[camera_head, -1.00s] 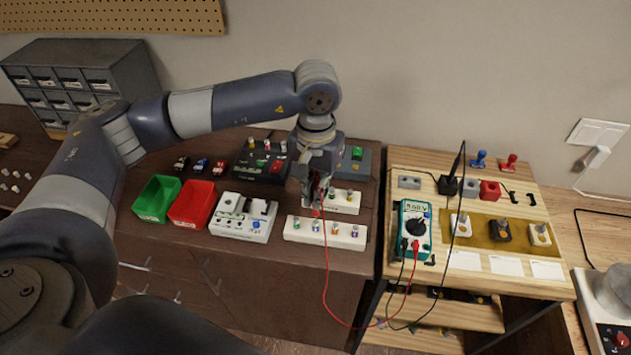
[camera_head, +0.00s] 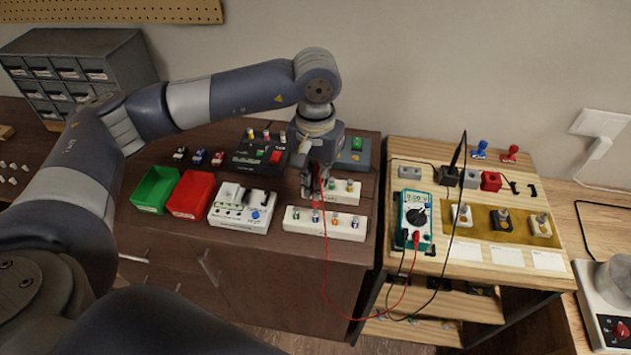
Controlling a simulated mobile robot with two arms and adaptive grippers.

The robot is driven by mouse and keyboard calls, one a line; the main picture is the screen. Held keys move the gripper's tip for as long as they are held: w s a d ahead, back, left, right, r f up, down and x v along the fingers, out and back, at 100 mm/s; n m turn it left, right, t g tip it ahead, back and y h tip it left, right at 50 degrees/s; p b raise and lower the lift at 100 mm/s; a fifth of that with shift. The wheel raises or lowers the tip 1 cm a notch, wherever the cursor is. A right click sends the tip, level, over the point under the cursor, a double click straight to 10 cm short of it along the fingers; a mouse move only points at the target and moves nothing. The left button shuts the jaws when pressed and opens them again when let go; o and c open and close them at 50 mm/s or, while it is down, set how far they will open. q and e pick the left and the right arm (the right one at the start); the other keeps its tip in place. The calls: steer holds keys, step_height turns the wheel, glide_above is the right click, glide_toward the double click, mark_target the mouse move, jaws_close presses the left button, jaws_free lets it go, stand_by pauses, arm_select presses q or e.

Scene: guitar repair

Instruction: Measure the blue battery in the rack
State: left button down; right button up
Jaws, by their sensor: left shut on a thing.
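My left gripper (camera_head: 318,192) points down over the white battery racks and is shut on the red probe (camera_head: 316,202). Its red lead (camera_head: 323,265) hangs down and runs to the teal multimeter (camera_head: 414,220), whose display seems to read 0.00 V. The front rack (camera_head: 288,225) holds several small upright batteries. One battery with blue on it (camera_head: 355,221) stands at the right end; the labels are too small to be sure. The rear rack (camera_head: 366,203) is partly hidden by my gripper. I cannot tell whether the probe tip touches a battery. My right gripper is not in view.
Left of the racks are a white device (camera_head: 262,224), a red bin (camera_head: 190,195) and a green bin (camera_head: 155,190). A dark box (camera_head: 247,158) stands behind. A gap separates the dark bench from the wooden table (camera_head: 400,150). A black lead (camera_head: 447,265) loops across that table.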

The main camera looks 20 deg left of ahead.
mark_target(315, 169)
arm_select(q)
steer(key=shift+b, duration=0.4)
stand_by(0.5)
steer(key=shift+f+b, duration=0.6)
steer(key=shift+b, duration=0.1)
stand_by(0.8)
steer(key=shift+b, duration=0.4)
stand_by(3.2)
steer(key=shift+r+p, duration=1)
steer(key=shift+r, duration=2)
